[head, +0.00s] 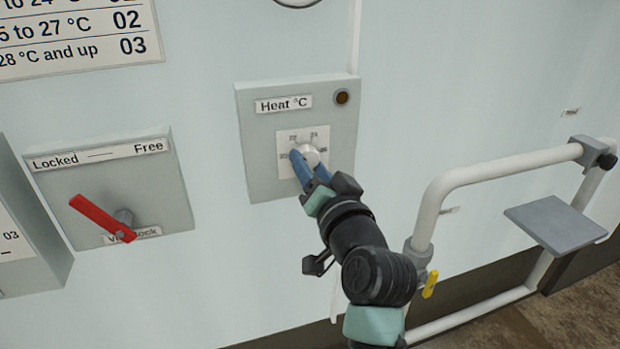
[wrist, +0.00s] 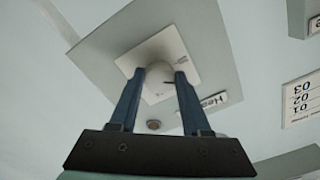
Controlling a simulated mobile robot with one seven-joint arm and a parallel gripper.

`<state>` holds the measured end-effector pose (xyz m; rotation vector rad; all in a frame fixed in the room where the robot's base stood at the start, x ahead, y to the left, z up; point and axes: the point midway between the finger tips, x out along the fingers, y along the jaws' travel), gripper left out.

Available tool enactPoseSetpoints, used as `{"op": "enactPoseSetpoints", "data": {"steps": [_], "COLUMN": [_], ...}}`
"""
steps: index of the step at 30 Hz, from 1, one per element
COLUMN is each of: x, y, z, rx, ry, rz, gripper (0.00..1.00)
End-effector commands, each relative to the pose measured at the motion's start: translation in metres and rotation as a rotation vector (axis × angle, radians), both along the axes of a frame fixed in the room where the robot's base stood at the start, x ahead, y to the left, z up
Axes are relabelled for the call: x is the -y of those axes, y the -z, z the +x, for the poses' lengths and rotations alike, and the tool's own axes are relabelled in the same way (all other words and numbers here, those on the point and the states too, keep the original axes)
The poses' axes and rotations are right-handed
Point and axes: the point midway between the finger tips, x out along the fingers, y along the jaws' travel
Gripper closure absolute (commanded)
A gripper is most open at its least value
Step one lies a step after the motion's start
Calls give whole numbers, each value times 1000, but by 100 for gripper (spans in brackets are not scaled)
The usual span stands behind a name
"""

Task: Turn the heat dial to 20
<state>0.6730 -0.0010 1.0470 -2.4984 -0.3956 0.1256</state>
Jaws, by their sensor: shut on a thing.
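The heat dial (head: 309,154) is a round pale knob on a white scale plate (head: 287,167), on a grey box (head: 258,158) labelled "Heat °C". In the head view, the marks 22 and 24 show above the knob; other marks are partly covered. My gripper (head: 303,163) reaches the dial from below, its blue fingers on either side of the knob. In the wrist view, the dial (wrist: 158,80) sits between the two fingertips of my gripper (wrist: 160,77), which is shut on it. I cannot read the dial's pointer.
A red lever (head: 95,214) on a "Locked – Free" box (head: 75,182) stands to the left. A white pipe (head: 505,163) with a yellow-handled valve (head: 430,285) and a small grey shelf (head: 553,217) are to the right. A dark lamp (head: 342,97) is above the dial.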

Motion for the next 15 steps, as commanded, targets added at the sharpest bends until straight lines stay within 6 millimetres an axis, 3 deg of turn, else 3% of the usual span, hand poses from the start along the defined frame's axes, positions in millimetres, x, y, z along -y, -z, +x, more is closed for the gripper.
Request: {"op": "enactPoseSetpoints", "data": {"steps": [15], "x": [2], "y": [4], "z": [1], "rx": [136], "ry": [0], "rz": [-425], "gripper": [100]}}
